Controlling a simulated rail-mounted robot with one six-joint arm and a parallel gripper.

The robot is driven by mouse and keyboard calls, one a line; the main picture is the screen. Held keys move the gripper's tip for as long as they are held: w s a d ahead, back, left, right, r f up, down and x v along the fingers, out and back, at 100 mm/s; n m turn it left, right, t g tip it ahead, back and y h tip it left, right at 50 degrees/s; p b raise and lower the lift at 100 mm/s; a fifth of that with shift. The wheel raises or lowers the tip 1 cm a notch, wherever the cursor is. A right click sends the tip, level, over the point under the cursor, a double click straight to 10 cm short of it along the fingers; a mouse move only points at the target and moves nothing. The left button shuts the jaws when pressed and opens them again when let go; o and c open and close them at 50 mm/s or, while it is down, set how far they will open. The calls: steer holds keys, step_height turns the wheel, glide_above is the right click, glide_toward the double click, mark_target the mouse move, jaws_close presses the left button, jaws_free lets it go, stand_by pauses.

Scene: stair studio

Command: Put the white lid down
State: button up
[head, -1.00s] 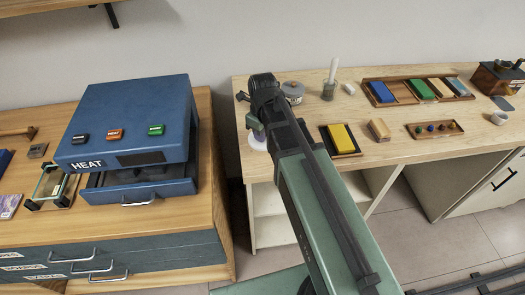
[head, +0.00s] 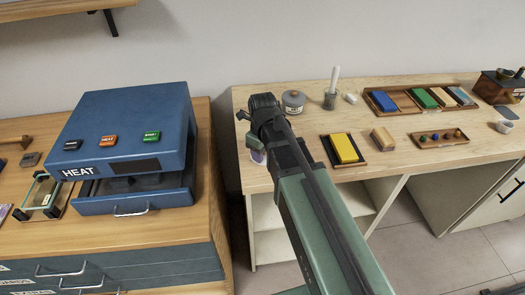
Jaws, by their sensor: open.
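My gripper (head: 254,143) is at the front left of the light wooden counter (head: 388,178), pointing down. It is open, though its fingertips are mostly hidden by my own arm. Just below it, a small round whitish piece with a purple patch (head: 258,157) shows at the counter's front edge. Most of it is covered by the gripper and wrist. I cannot tell whether it is the white lid or a pot, nor whether the gripper touches it. No other white lid can be made out.
A grey lidded jar (head: 293,102) and a cup with a white stick (head: 330,98) stand behind my wrist. A yellow block on a dark tray (head: 344,148) lies to the right. A blue heater box (head: 125,125) stands left, across a gap.

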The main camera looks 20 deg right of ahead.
steer(key=shift+r, duration=0.1)
step_height(320, 180, up, 12)
steer(key=p, duration=1.3)
steer(key=s+n, duration=0.5)
steer(key=n, duration=0.9)
steer(key=s+n+b, duration=0.1)
steer(key=s+n, duration=0.4)
steer(key=n, duration=0.9)
steer(key=shift+s+n, duration=0.25)
steer(key=shift+n, duration=0.05)
